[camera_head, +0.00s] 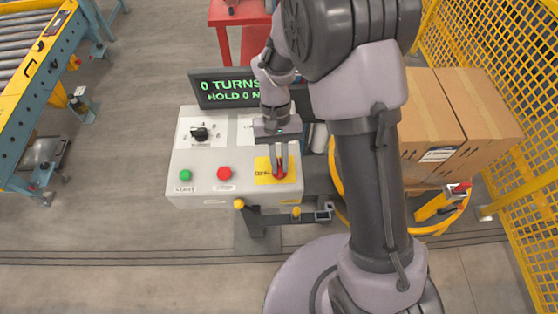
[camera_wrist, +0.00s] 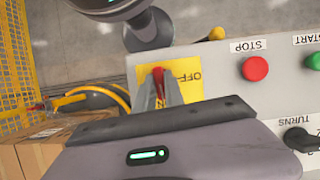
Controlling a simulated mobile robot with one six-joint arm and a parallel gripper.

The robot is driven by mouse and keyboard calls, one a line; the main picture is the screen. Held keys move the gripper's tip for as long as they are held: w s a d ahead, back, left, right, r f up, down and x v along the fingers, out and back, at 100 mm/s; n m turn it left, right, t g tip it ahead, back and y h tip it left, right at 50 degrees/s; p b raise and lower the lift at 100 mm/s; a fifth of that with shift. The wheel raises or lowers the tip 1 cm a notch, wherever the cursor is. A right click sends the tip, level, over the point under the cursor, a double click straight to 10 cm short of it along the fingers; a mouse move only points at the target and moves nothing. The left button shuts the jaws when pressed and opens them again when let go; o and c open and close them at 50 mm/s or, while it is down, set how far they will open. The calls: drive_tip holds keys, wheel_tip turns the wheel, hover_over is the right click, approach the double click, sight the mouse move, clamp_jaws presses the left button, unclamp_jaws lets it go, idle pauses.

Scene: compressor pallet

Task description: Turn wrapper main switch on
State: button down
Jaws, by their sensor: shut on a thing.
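The main switch is a red handle (camera_head: 280,173) on a yellow plate (camera_head: 263,171) at the right front of the grey control panel (camera_head: 205,159). My gripper (camera_head: 280,166) points down at the panel, shut on the red handle. In the wrist view the handle (camera_wrist: 158,73) shows between the fingertips (camera_wrist: 160,88), and the plate (camera_wrist: 185,80) reads OFF beside it. The fingers hide much of the handle, so I cannot tell its exact angle.
A green button (camera_head: 186,175), a red button (camera_head: 224,173) and a black knob (camera_head: 200,133) sit left of the switch. A display (camera_head: 225,90) stands behind the panel. Cardboard boxes (camera_head: 440,110) and a yellow fence (camera_head: 515,60) are at right.

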drive_tip(key=shift+m, duration=0.5)
drive_tip(key=c, duration=1.4)
unclamp_jaws()
drive_tip(key=shift+c, duration=0.2)
drive_tip(key=p+v, duration=0.4)
drive_tip(key=v, duration=1.3)
drive_tip(key=shift+d+r+p, duration=0.25)
drive_tip(key=shift+d+p, duration=0.1)
drive_tip(key=shift+p, duration=0.05)
